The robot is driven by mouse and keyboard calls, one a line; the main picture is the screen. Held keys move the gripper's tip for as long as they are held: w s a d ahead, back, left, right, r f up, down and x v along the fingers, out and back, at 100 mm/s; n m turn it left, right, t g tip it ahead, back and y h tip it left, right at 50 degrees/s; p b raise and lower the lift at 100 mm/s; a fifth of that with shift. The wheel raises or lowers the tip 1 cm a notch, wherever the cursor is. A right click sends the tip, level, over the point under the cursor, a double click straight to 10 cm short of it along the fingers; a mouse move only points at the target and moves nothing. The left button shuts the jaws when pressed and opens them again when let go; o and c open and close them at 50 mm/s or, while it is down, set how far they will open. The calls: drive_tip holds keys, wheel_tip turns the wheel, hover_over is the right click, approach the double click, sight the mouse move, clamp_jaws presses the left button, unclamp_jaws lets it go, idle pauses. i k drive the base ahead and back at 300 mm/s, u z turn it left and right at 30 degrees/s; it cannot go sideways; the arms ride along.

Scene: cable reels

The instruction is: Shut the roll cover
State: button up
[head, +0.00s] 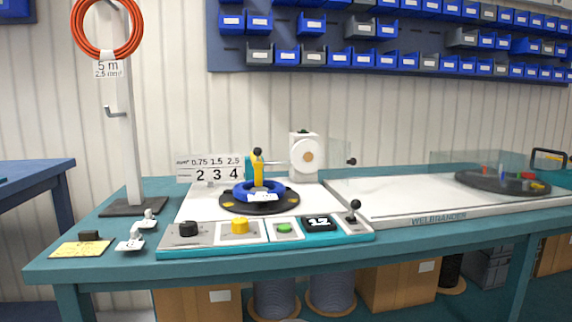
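A clear panel (366,153) stands to the right of the white machine (225,211), upright and apart from the blue ring, with a dark knob (351,161) by it; it looks like a raised, open cover. The blue ring (240,190) lies on a black disc (231,204) on that machine and is uncovered. A yellow post (258,170) with a black ball top rises at the ring. Which clear part is the roll cover is not certain. My gripper is not in view.
A second clear cover (450,160) stands over a dark disc (480,184) at the right. The front panel carries a black knob (188,229), yellow button (240,225), green button (284,228) and lever (354,206). A stand (129,150) holds an orange coil (80,38).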

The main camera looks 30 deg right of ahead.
sight(353, 162)
drive_tip(key=u, duration=2.4)
drive_tip(key=k, duration=2.4)
drive_tip(key=z, duration=1.9)
drive_tip(key=i, duration=0.35)
drive_tip(key=z, duration=0.15)
drive_tip(key=k, duration=0.35)
drive_tip(key=i, duration=0.4)
drive_tip(key=z, duration=0.05)
